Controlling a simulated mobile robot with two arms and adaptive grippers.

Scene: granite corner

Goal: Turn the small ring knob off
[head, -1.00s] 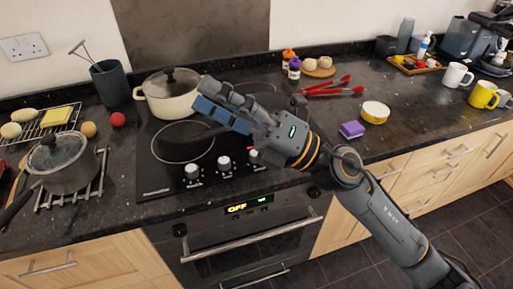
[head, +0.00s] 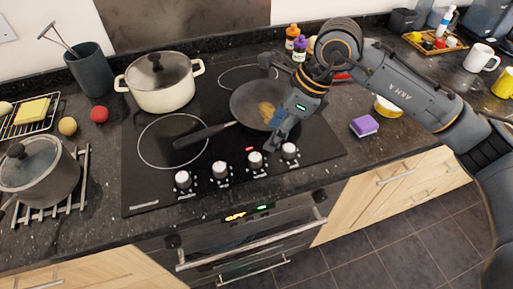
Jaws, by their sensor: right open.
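The black hob (head: 140,190) has a front row of several silver knobs: one at far left (head: 183,180), one beside it (head: 220,171), one right of centre (head: 255,161) and one at far right (head: 289,151). I cannot tell from the markings which knob serves the small ring. A small red light glows near the right-of-centre knob. My right gripper (head: 274,143) is open and points down just above and between the two right-hand knobs. Contact with a knob cannot be made out. My left gripper is out of view.
A dark frying pan (head: 245,100) with brown food sits close behind my right gripper, its handle pointing left. A cream lidded pot (head: 165,92) stands at the back left of the hob. A purple sponge (head: 364,126) lies right of the hob. The front left ring is bare.

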